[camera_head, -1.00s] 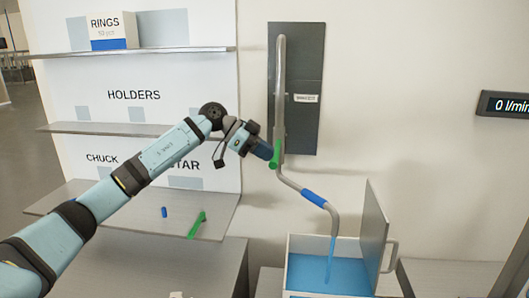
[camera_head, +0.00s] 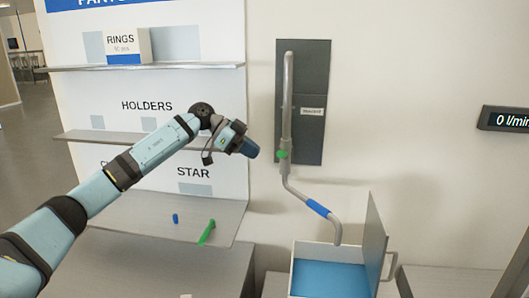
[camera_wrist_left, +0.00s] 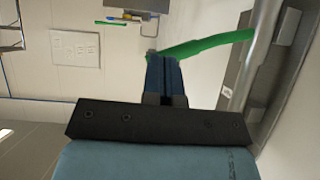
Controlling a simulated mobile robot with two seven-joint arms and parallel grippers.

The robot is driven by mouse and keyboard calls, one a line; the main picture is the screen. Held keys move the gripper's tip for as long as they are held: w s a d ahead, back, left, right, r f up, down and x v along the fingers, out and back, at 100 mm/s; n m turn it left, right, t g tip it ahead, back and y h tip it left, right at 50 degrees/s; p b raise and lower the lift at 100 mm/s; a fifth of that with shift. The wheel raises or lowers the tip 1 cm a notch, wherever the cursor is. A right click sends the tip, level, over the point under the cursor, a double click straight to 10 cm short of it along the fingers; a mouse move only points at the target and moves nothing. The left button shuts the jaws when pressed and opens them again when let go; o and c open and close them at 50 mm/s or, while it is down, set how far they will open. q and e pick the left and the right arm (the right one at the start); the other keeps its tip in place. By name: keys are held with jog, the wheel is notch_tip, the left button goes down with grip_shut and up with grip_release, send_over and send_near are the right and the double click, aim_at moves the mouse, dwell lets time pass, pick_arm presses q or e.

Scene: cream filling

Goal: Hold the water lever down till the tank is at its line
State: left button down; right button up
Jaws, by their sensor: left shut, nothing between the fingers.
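The green water lever (camera_head: 282,154) sits on the grey pipe (camera_head: 288,100) and looks foreshortened, sticking out from it. In the left wrist view the lever (camera_wrist_left: 205,45) is a long green bar left of the pipe. My left gripper (camera_head: 252,151) is shut and empty, left of the lever with a gap in the head view. Its blue fingers (camera_wrist_left: 163,62) appear close to the bar's end in the wrist view; contact is unclear. The white tank (camera_head: 294,262) below the spout holds blue water (camera_head: 328,278). No stream falls. I cannot make out its line. My right gripper is not in view.
The tank's raised lid (camera_head: 374,240) stands at its right side. A wall display (camera_head: 505,118) reads 0 l/min. Shelves (camera_head: 150,140) stand left, with a rings box (camera_head: 127,46), a green piece (camera_head: 207,232) and a small blue piece (camera_head: 175,218).

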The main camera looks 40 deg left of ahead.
pick_arm(q)
jog(key=p+v, duration=0.1)
jog(key=v, duration=0.2)
jog(key=shift+w+a+f, duration=0.1)
jog(key=shift+w+f, duration=0.05)
dwell(1.0)
dwell(0.4)
